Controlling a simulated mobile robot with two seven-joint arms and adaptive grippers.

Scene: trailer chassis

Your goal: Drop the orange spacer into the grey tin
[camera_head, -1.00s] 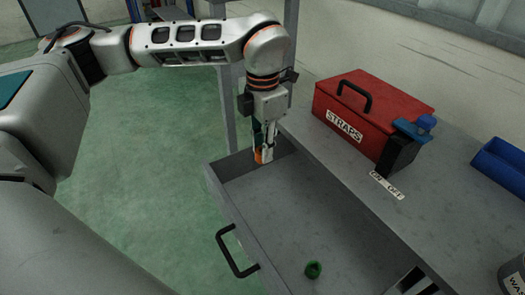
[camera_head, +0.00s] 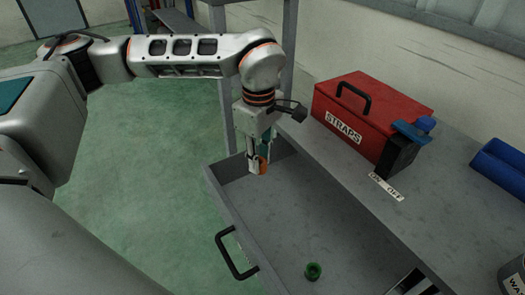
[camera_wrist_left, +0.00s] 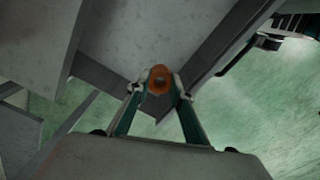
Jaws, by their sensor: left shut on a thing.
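The orange spacer (camera_head: 264,164) is a small ring with a dark hole, clearest in the left wrist view (camera_wrist_left: 159,79). My left gripper (camera_head: 259,168) is shut on it, with one fingertip on each side, over the far left end of the open drawer. A grey round container (camera_head: 513,277) with a label starting "WA" stands at the lower right edge of the head view, cut off by the frame. I cannot tell if it is the grey tin.
The open grey drawer (camera_head: 290,205) has a black handle (camera_head: 236,254) and a green ring (camera_head: 313,271) inside. On the bench top stand a red STRAPS box (camera_head: 365,117), a blue-handled black object (camera_head: 397,155) and a blue bin (camera_head: 500,165). A post (camera_head: 289,70) rises behind my gripper.

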